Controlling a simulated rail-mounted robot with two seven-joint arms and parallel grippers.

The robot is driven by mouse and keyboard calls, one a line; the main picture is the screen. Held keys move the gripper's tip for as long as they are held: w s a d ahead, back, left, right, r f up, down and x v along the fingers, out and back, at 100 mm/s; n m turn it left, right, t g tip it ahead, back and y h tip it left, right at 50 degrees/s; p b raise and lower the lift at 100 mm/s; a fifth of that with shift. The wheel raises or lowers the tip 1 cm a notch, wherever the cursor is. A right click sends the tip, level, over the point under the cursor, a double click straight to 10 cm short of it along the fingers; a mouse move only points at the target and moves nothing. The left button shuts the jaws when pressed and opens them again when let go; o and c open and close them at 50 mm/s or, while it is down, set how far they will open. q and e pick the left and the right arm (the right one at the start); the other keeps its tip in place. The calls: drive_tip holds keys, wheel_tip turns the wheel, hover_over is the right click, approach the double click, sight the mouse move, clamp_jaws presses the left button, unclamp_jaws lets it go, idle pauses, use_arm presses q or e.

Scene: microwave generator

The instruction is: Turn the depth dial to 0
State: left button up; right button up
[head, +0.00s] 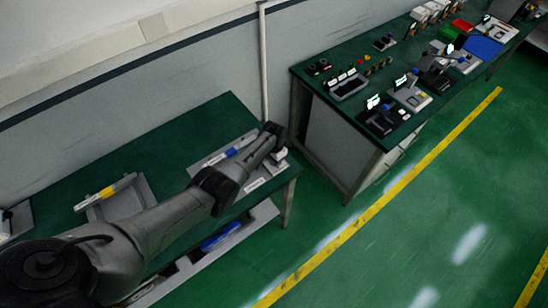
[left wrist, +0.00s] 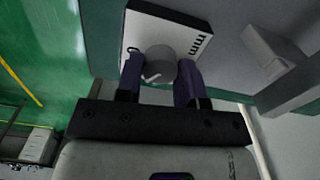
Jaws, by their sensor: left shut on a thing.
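The depth dial (left wrist: 160,64) is a grey round knob on a white panel (left wrist: 190,34) in the left wrist view. The panel carries the black letters "mm" at its right and a "0" mark at its left. A light pointer mark shows on the dial's lower left edge. My left gripper (left wrist: 160,80) has its two dark fingers on either side of the dial, shut on it. In the head view my left gripper (head: 276,150) is at the right end of the near green table, and the dial cannot be made out there. My right gripper is in neither view.
The near green table (head: 222,118) holds grey plates with a blue item (head: 232,152) and a yellow item (head: 107,191). A second green table (head: 340,110) at the back right carries several devices. Open green floor (head: 400,220) with a yellow line lies to the right.

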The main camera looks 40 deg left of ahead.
use_arm(q)
drive_tip(key=m, duration=0.5)
drive_tip(key=shift+m, duration=0.3)
drive_tip(key=m, duration=0.4)
drive_tip(key=shift+m, duration=0.8)
drive_tip(key=o, duration=0.9)
